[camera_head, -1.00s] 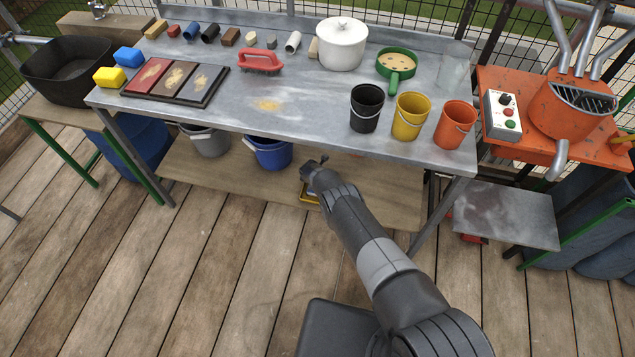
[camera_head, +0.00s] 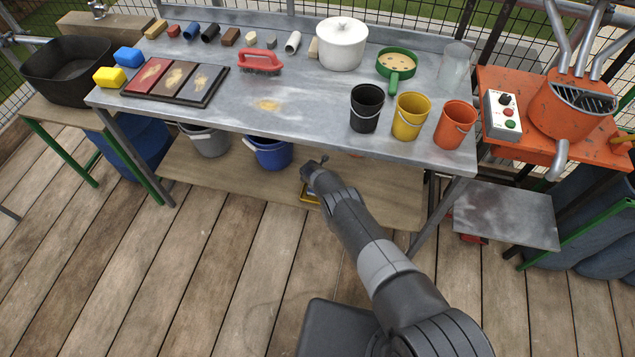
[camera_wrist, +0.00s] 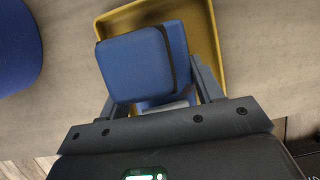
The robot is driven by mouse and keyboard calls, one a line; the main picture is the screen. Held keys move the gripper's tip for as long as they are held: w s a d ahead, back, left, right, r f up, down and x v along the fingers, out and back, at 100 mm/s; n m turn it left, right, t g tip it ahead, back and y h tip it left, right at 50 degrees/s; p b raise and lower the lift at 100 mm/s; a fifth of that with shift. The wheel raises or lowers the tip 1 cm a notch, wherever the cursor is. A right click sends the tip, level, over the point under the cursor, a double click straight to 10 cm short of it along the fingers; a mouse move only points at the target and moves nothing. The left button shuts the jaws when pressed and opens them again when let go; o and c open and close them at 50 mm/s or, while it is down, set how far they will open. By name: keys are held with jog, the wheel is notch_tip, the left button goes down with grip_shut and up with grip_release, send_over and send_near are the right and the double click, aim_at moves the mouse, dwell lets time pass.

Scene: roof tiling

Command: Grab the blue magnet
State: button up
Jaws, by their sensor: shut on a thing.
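The blue magnet (camera_wrist: 136,66) is a rounded blue block with a dark band along its right side. In the wrist view it sits between the fingers of my gripper (camera_wrist: 160,88), which is shut on it. Part of it is hidden by the gripper's dark body. A yellow tray (camera_wrist: 205,22) lies beneath and behind it; I cannot tell whether the magnet still touches the tray. In the head view my gripper (camera_head: 313,168) is low, under the table's front edge, over the yellow tray (camera_head: 308,197) on the lower shelf. The magnet is hidden there.
The metal table (camera_head: 300,105) overhangs the lower shelf (camera_head: 370,188). A blue bucket (camera_head: 270,153) stands left of my gripper and shows in the wrist view (camera_wrist: 15,45). A grey bucket (camera_head: 207,140) stands farther left. The shelf to the right is largely clear.

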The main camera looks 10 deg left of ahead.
jog(key=shift+c, duration=0.8)
jog(key=shift+r, duration=0.15)
